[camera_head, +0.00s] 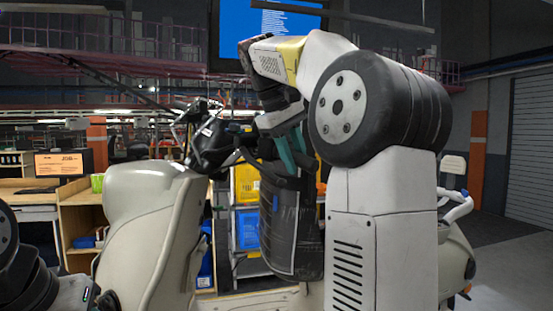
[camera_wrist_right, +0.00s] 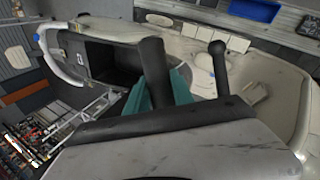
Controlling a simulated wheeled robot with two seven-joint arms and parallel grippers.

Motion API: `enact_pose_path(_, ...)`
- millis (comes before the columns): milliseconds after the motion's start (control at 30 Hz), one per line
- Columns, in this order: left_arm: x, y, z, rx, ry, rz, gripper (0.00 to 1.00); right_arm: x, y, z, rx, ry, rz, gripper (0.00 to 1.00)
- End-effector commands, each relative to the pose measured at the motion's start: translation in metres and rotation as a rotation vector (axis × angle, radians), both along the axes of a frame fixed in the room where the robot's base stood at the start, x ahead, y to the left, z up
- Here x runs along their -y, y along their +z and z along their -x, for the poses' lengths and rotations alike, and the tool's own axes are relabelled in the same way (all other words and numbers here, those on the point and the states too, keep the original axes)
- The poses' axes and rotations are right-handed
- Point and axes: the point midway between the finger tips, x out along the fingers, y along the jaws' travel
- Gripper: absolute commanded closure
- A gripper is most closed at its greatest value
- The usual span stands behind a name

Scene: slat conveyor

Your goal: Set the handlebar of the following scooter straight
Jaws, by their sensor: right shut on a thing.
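The cream scooter (camera_head: 150,225) stands left of centre in the head view, its front body upright. Its black handlebar (camera_head: 208,145) sits on top, with a lever and cables, and reaches right towards my right arm. My right gripper (camera_head: 289,150) has teal fingers at the handlebar's right end. In the wrist view the right gripper (camera_wrist_right: 158,92) is shut around the black handlebar grip (camera_wrist_right: 153,65), one finger on each side. Whether the handlebar is straight I cannot tell. My left gripper is not in view.
Another scooter (camera_head: 457,255) shows partly behind my right arm at the right. A wooden desk (camera_head: 75,200) stands behind at the left. Yellow crates (camera_head: 247,182) and blue crates (camera_head: 247,228) stand on a rack behind the handlebar. My right arm hides much of the centre.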

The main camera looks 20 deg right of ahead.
Motion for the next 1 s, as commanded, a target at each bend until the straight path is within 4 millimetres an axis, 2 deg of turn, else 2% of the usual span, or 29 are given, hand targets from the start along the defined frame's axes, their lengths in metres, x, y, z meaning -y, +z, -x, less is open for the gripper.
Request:
enact_pose_path(600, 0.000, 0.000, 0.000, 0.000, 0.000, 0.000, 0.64, -0.028, 0.014, 0.016, -0.052, -0.098, -0.007, 1.00)
enact_pose_path(1000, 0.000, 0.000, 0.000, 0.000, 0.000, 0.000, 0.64, -0.029, 0.015, 0.017, -0.058, -0.103, -0.007, 1.00)
